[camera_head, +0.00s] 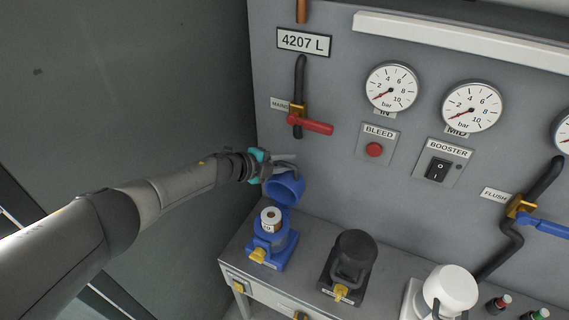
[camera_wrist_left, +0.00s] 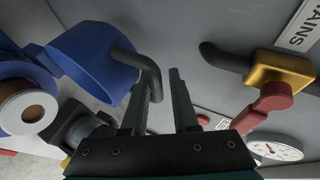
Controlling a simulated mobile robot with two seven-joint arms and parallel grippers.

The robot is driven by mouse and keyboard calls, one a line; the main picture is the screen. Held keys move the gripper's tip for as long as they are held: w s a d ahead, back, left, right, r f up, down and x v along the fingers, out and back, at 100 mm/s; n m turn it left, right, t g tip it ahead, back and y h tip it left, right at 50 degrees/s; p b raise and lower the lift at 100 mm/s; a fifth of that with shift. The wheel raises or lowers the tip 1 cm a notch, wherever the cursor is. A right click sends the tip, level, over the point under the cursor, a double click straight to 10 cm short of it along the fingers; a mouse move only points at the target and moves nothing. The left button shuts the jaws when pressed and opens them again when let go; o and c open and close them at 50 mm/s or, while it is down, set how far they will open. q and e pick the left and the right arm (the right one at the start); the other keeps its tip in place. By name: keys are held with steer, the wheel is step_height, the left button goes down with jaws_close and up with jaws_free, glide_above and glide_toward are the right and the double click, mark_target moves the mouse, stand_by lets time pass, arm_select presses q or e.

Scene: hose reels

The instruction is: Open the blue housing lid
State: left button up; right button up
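The blue housing (camera_head: 273,249) stands at the left end of the bench. Its blue lid (camera_head: 285,188) is tilted up and back, off the opening, and a white cartridge (camera_head: 270,218) shows inside. My left gripper (camera_head: 283,160) is at the lid's upper side. In the left wrist view the lid (camera_wrist_left: 92,62) is at upper left, with its dark curved handle (camera_wrist_left: 143,64) reaching towards the fingers. My left gripper (camera_wrist_left: 162,80) has its fingers apart there. The handle's end is beside or behind the left finger; contact is unclear. My right gripper is out of view.
A black housing (camera_head: 350,258) and a white one (camera_head: 450,288) stand further right on the bench. A red-handled valve (camera_head: 310,124) is on the panel above the lid, and shows close right in the wrist view (camera_wrist_left: 268,100). Gauges (camera_head: 391,87) are higher up.

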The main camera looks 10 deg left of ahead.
arm_select(q)
steer(key=o, duration=0.3)
steer(key=shift+w, duration=0.1)
steer(key=shift+f, duration=0.15)
steer(key=shift+s+a, duration=0.1)
steer(key=shift+s, duration=0.1)
steer(key=shift+s+a, duration=0.1)
steer(key=shift+a, duration=0.05)
steer(key=p+v, duration=0.3)
steer(key=v, duration=0.2)
steer(key=shift+a+r, duration=0.1)
steer(key=shift+r, duration=0.15)
steer(key=shift+p+v, duration=0.7)
steer(key=shift+v, duration=4)
steer(key=shift+s, duration=0.1)
